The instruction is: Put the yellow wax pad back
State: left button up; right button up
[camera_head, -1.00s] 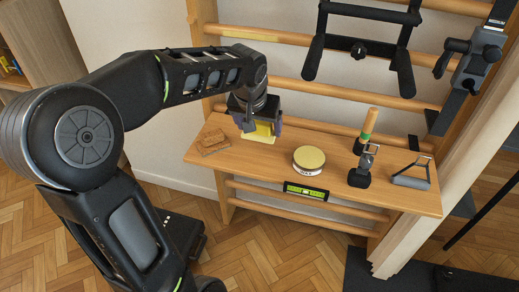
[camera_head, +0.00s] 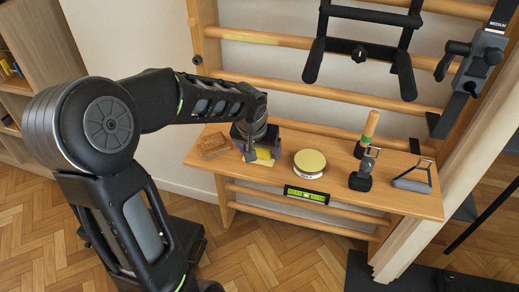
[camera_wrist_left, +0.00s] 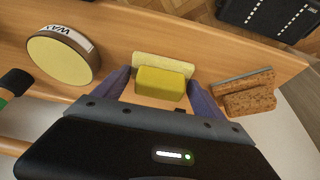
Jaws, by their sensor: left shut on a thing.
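The yellow wax pad (camera_wrist_left: 160,84) is a small yellow block between the two fingers of my left gripper (camera_wrist_left: 160,92), which is shut on it. In the head view, my left gripper (camera_head: 262,152) is low over the left part of the wooden shelf (camera_head: 228,164), and the pad (camera_head: 264,153) is partly hidden by the fingers. A pale yellow flat patch (camera_wrist_left: 163,64) lies on the shelf just beyond the pad; it also shows in the head view (camera_head: 262,162). I cannot tell whether the pad touches it. My right gripper is not in view.
A round wax tin (camera_head: 309,162) with a yellow top stands right of the gripper. A brown cork-like block (camera_head: 213,145) lies to the left. Further right are a wooden-handled tool (camera_head: 368,130), a black-based tool (camera_head: 361,177) and a scraper (camera_head: 412,178). A green level (camera_head: 306,195) is at the front edge.

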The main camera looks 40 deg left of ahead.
pick_arm(q)
jog(key=shift+f, duration=0.1)
jog(key=o, duration=1.3)
jog(key=shift+r, duration=0.4)
jog(key=v, duration=1.1)
jog(key=shift+r+p, duration=0.25)
jog(key=shift+p, duration=0.1)
jog(key=shift+s, duration=0.15)
